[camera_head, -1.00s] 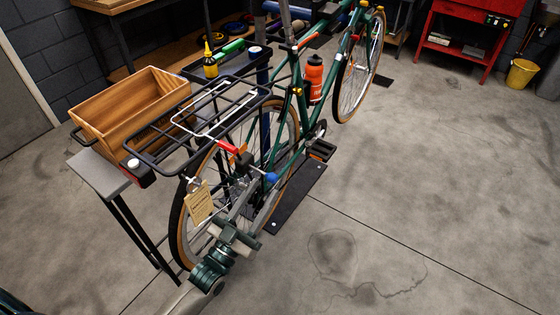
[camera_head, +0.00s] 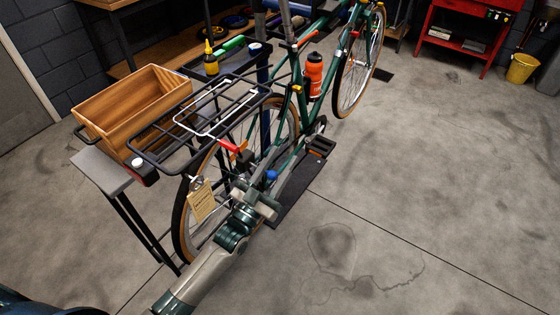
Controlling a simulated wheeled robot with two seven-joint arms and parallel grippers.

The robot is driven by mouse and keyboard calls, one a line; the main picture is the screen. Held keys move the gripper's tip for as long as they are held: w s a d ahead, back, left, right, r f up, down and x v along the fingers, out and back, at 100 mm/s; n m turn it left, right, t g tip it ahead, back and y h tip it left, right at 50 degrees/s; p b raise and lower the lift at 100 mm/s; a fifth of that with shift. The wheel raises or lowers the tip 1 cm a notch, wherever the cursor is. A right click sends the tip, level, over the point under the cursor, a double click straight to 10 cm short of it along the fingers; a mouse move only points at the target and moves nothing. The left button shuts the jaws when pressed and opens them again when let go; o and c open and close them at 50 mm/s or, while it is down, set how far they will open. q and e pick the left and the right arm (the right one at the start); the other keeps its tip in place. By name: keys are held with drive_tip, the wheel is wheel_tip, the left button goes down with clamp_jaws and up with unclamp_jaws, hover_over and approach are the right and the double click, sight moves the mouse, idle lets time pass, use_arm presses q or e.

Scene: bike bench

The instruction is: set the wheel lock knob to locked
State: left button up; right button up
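The green bicycle (camera_head: 289,156) stands with its rear wheel (camera_head: 178,226) towards me. A small blue knob (camera_head: 271,175) shows beside the rear wheel hub, and a red lever (camera_head: 229,146) sits higher, under the rear rack. I cannot tell for sure which of them is the wheel lock knob. My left gripper (camera_head: 259,190) reaches up from the bottom and is just below and beside the blue knob. Its two fingers look spread, with nothing clearly between them. It hides part of the hub area. My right gripper is not in view.
A tan tag (camera_head: 201,202) hangs by the rear wheel, left of my gripper. The black rack (camera_head: 150,150) overhangs the wheel. A wooden crate (camera_head: 120,108) sits at the left, and an orange bottle (camera_head: 313,75) is on the frame. The floor (camera_head: 420,190) at right is clear.

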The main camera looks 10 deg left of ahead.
use_arm(q)
clamp_jaws()
drive_tip(key=a, duration=0.1)
drive_tip(key=w+a, duration=0.1)
drive_tip(key=shift+a, duration=0.35)
unclamp_jaws()
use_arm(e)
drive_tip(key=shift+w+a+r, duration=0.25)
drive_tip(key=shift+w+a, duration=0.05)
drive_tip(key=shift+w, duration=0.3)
use_arm(q)
drive_tip(key=shift+s, duration=0.1)
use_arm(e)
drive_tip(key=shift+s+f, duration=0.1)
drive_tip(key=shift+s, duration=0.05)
